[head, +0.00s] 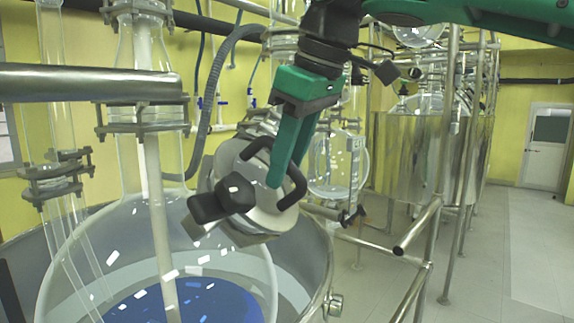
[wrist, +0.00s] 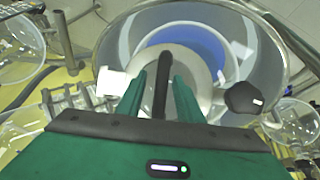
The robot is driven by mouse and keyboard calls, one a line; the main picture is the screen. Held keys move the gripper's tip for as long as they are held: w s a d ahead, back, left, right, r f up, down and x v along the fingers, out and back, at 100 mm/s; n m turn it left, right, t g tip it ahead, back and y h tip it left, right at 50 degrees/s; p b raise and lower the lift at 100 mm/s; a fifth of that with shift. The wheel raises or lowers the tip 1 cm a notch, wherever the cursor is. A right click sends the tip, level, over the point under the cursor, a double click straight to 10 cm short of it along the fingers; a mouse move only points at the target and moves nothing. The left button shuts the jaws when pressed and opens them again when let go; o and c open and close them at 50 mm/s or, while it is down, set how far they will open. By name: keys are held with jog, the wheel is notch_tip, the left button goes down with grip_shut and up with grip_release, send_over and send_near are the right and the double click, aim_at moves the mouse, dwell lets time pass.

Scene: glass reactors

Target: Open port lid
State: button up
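The port lid (head: 233,163) is a pale round disc on the slanted neck of the large glass reactor (head: 70,250), in the middle of the head view. It has a black bar handle (head: 295,188) and a black clamp knob (head: 209,207) at its lower left. The lid appears to lie on the port. In the wrist view the handle (wrist: 160,85) stands between the two green fingers of my gripper (wrist: 160,98), with gaps on both sides. The knob (wrist: 243,98) is to the right. My gripper (head: 280,180) is open around the handle; contact is not visible.
Blue liquid (head: 190,300) lies in the reactor, which sits in a metal jacket (head: 310,265). A horizontal steel bar (head: 90,84) and glass columns (head: 140,45) stand left. A steel pipe frame (head: 418,225) is right of the lid. Free floor (head: 500,260) lies further right.

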grip_shut()
